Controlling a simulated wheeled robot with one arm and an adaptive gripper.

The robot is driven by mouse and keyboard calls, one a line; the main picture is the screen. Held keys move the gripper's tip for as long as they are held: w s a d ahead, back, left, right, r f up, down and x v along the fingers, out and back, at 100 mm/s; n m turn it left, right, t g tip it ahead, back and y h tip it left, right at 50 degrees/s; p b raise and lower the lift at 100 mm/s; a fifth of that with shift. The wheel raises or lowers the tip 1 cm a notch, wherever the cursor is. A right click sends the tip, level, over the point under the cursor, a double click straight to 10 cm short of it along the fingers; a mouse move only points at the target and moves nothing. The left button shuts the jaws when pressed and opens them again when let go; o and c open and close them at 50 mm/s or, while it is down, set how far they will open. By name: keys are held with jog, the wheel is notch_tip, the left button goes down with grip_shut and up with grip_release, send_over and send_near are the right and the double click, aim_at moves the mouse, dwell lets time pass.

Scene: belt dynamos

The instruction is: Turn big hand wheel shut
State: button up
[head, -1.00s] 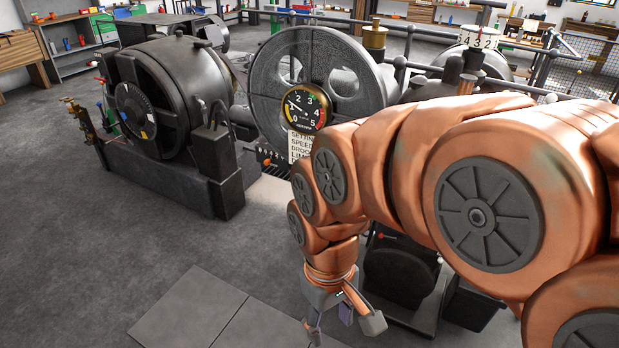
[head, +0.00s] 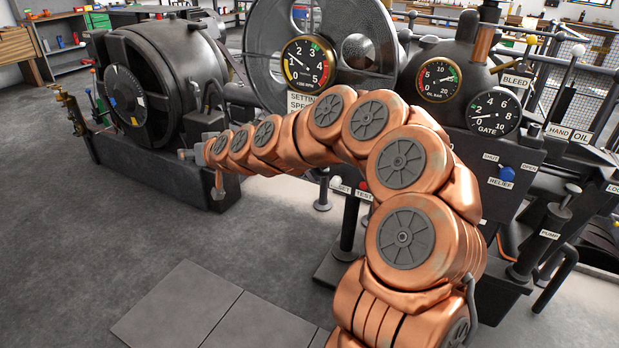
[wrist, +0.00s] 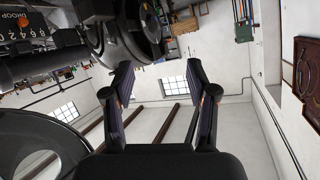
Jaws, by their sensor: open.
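A large dark disc wheel with big round holes (head: 270,70) stands upright at the back centre in the head view. I cannot tell whether it is the big hand wheel; no wheel in view is labelled so. A dark curved rim (wrist: 75,150) at the lower left of the wrist view may belong to a wheel. My gripper (head: 207,170) is at the end of my arm, stretched left in front of the black drum machine (head: 165,85). In the wrist view my gripper (wrist: 160,82) is open, with nothing between its fingers.
A speed gauge (head: 308,63), an oil gauge (head: 438,79) and a gate gauge (head: 493,111) face me. A blue relief knob (head: 507,173) and a pump lever (head: 552,230) stand at right. The floor at front left is clear.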

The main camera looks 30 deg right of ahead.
jog(key=w+d+f+m+t+h+b, duration=0.2)
jog(key=w+d+f+m+h+b, duration=0.1)
jog(key=w+d+f, duration=0.4)
jog(key=m+g+h+b, duration=0.3)
jog(key=m+h+b, duration=0.35)
jog(key=h, duration=0.75)
send_near(313, 169)
jog(key=x, duration=0.4)
jog(key=shift+d+n+b, duration=0.15)
jog(key=shift+n+b, duration=0.15)
jog(key=shift+n, duration=0.15)
jog(key=shift+b+x, duration=0.3)
jog(key=shift+x, duration=1.3)
jog(key=shift+w+d, duration=0.45)
jog(key=shift+d, duration=0.05)
jog(key=shift+b+x, duration=0.4)
jog(key=shift+x, duration=0.75)
jog(key=shift+w+d, duration=0.25)
jog(key=shift+d, duration=0.05)
